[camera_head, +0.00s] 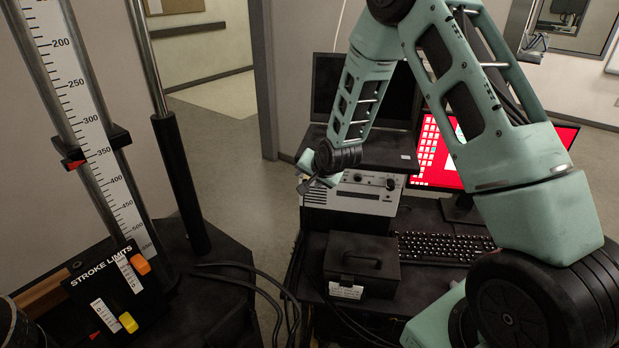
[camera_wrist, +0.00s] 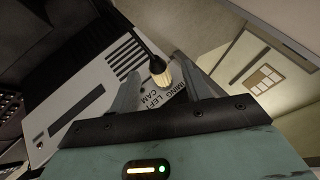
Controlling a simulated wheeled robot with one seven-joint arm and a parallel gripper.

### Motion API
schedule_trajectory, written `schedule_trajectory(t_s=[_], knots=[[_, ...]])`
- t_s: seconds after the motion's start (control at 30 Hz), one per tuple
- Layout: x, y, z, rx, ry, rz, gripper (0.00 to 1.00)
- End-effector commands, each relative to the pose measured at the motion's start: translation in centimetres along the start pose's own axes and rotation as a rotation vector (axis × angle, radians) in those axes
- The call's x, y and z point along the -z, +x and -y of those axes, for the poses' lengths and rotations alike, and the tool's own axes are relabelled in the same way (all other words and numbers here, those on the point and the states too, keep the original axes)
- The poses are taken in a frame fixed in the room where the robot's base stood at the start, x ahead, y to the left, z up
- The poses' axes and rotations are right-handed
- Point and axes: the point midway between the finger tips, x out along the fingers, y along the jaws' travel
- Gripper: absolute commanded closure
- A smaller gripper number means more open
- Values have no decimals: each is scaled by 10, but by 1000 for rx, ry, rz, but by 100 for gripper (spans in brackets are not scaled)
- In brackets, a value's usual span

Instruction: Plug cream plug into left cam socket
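In the wrist view, the cream plug (camera_wrist: 159,71) hangs at the end of a black cable (camera_wrist: 143,34). It shows between the two fingers of my gripper (camera_wrist: 157,64), with gaps on both sides, so the fingers look open and not closed on it. Behind it is a pale label (camera_wrist: 164,95) reading "LEFT CAM", partly covered. In the head view my gripper (camera_head: 312,181) is small and dark, by the upper left of the grey instrument box (camera_head: 345,200). The plug cannot be made out there.
The grey instrument box also shows in the wrist view (camera_wrist: 84,101). In the head view, a black lidded box (camera_head: 361,264), keyboard (camera_head: 440,247) and red-screened monitor (camera_head: 436,160) stand close by. A "STROKE LIMITS" panel (camera_head: 112,290) and loose black cables (camera_head: 255,287) are at left.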

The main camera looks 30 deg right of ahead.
Motion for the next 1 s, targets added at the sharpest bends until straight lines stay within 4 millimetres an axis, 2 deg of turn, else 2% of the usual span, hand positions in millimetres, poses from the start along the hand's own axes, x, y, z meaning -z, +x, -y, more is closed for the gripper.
schedule_trajectory(t_s=[0.03, 0.07, 0.47, 1.0], knots=[[0, 0, 0, 0, 0, 1, 38], [0, 0, 0, 0, 0, 1, 32], [-1, -2, 0, 0, -1, 2, 32], [0, -37, 1, -1, -1, 3, 32]])
